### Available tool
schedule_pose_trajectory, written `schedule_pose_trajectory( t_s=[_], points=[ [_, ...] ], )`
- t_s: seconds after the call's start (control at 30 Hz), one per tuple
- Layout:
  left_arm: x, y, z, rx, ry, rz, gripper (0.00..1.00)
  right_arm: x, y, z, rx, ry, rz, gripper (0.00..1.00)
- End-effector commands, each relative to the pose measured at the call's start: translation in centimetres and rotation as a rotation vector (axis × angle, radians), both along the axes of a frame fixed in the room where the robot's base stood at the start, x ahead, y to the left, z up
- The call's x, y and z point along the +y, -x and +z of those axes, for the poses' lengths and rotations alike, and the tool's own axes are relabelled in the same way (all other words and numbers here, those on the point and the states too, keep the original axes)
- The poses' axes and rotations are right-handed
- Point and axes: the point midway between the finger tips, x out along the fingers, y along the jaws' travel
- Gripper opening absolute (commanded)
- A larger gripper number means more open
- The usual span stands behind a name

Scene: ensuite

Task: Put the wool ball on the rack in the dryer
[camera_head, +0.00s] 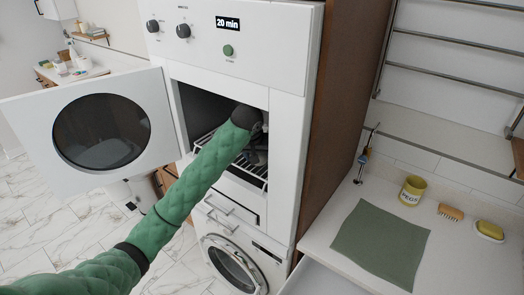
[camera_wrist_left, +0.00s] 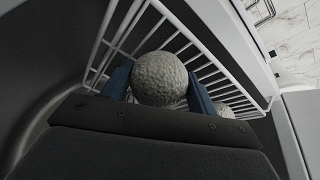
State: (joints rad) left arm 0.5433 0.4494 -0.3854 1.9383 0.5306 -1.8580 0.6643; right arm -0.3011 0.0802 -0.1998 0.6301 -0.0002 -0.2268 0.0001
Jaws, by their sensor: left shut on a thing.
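A grey, rough-textured wool ball (camera_wrist_left: 160,75) sits between the two blue fingers of my left gripper (camera_wrist_left: 159,91) in the left wrist view, and the gripper is shut on it. The white wire rack (camera_head: 245,172) is inside the open dryer (camera_head: 285,120) in the head view. In the left wrist view the rack's bars (camera_wrist_left: 112,45) show behind and below the ball. I cannot tell whether the ball touches them. My left arm reaches through the dryer opening, and its gripper (camera_head: 258,145) is partly hidden in the head view. My right gripper is not in view.
The dryer door (camera_head: 40,115) hangs open at the left. A second pale rounded thing (camera_wrist_left: 226,111) shows by the rack. A washing machine (camera_head: 230,262) stands below.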

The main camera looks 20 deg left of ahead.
Motion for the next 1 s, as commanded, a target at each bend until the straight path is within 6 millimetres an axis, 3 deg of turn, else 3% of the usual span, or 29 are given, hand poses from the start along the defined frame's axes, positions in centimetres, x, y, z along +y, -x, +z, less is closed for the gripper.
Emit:
schedule_pose_trajectory(
  t_s=[0.23,0.43,0.83,0.87,0.97,1.0],
  points=[
    [-0.3,-3.5,0.5,0.001,0.000,0.001,0.37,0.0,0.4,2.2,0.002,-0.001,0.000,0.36],
    [-0.3,-3.3,-1.3,0.002,-0.001,0.000,0.37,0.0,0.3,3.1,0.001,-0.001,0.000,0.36],
    [-0.3,-3.3,-1.8,0.001,0.000,0.000,0.37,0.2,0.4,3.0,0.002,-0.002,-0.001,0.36],
    [-0.3,-3.3,-1.8,0.000,0.000,0.000,0.60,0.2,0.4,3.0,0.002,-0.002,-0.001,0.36],
    [-0.3,-3.3,-1.8,0.000,0.000,0.000,0.80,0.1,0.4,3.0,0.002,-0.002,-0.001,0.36],
    [-0.3,-3.3,-1.8,0.000,0.000,0.000,0.81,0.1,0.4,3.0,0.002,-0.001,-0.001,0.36]
  ],
)
